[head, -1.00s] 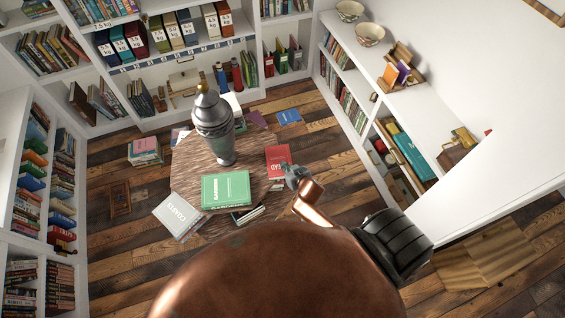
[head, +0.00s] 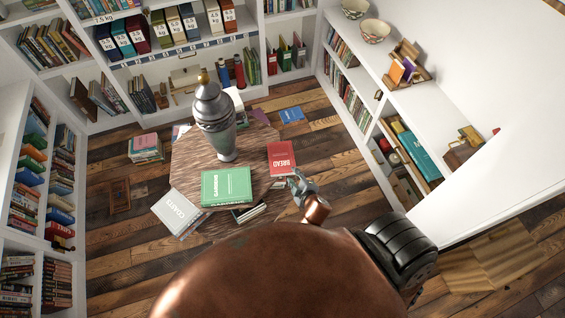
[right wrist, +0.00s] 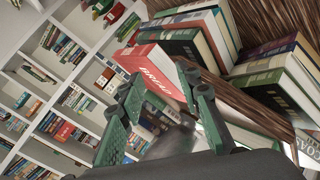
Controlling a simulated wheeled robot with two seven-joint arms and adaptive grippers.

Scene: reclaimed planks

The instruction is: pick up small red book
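The small red book (head: 281,154), with white lettering that reads BREAD, lies on the right side of the round wooden table (head: 187,160). It also shows in the right wrist view (right wrist: 150,70), just beyond the fingertips. My right gripper (head: 299,181) is just right of and below the book's near corner in the head view. In the right wrist view the gripper (right wrist: 158,80) has its two green fingers spread apart, with nothing held between them. Whether a finger touches the book I cannot tell. My left gripper is not in view.
A grey urn (head: 216,122) stands on the table, with a green book (head: 227,187) in front of it. A pale book (head: 178,212) is at the table's near left edge. A blue book (head: 291,115) lies on the plank floor. White shelves (head: 375,108) bound the right side.

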